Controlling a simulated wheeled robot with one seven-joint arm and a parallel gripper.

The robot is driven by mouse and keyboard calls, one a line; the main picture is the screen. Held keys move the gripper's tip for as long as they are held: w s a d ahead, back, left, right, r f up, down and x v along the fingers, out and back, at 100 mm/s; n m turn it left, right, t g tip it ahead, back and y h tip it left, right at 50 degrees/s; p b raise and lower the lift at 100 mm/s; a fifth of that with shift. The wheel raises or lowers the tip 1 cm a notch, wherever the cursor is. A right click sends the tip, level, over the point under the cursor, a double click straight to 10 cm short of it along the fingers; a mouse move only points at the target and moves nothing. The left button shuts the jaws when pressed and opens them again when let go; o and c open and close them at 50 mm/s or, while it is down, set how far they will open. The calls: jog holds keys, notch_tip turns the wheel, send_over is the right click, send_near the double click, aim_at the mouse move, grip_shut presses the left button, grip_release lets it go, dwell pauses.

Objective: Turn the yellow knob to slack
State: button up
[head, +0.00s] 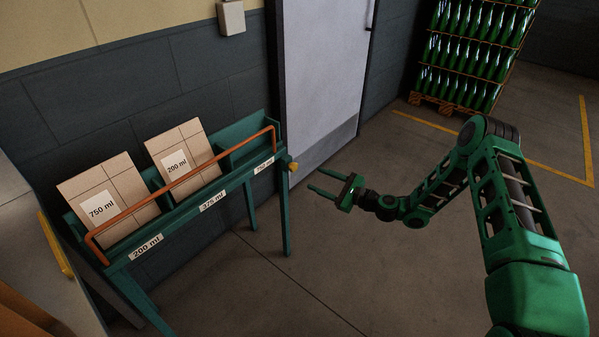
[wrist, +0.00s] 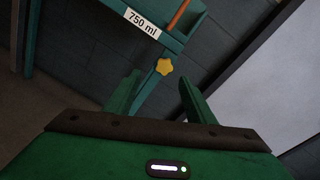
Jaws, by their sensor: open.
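The yellow knob (head: 293,166) sits on the right end of the green rack (head: 236,184), near the 750 ml label. In the wrist view the knob (wrist: 164,67) is star-shaped and lies beyond my fingertips, roughly between them. My gripper (head: 328,183) is open and empty, to the right of the knob and apart from it, with its fingers pointing at the rack. Both fingers of my gripper (wrist: 162,85) show in the wrist view. An orange bar (head: 190,180) runs along the rack's front and ends near the knob.
The rack holds two cartons, one marked 750 ml (head: 108,198) and one marked 200 ml (head: 182,157); its right bay looks empty. A pale door (head: 322,80) stands behind. A pallet of green bottles (head: 470,50) is at the back right. The floor between rack and arm is clear.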

aim_at(295, 168)
jog(key=w+a, duration=0.2)
jog(key=w+a+f+m+t, duration=0.1)
jog(key=w+a, duration=0.2)
jog(key=w+a+m, duration=0.1)
jog(key=w+a, duration=0.1)
jog(key=a, duration=0.1)
jog(key=shift+w+a+f, duration=0.15)
jog(key=shift+a+f, duration=0.05)
jog(key=shift+a, duration=0.05)
jog(key=shift+c, duration=0.6)
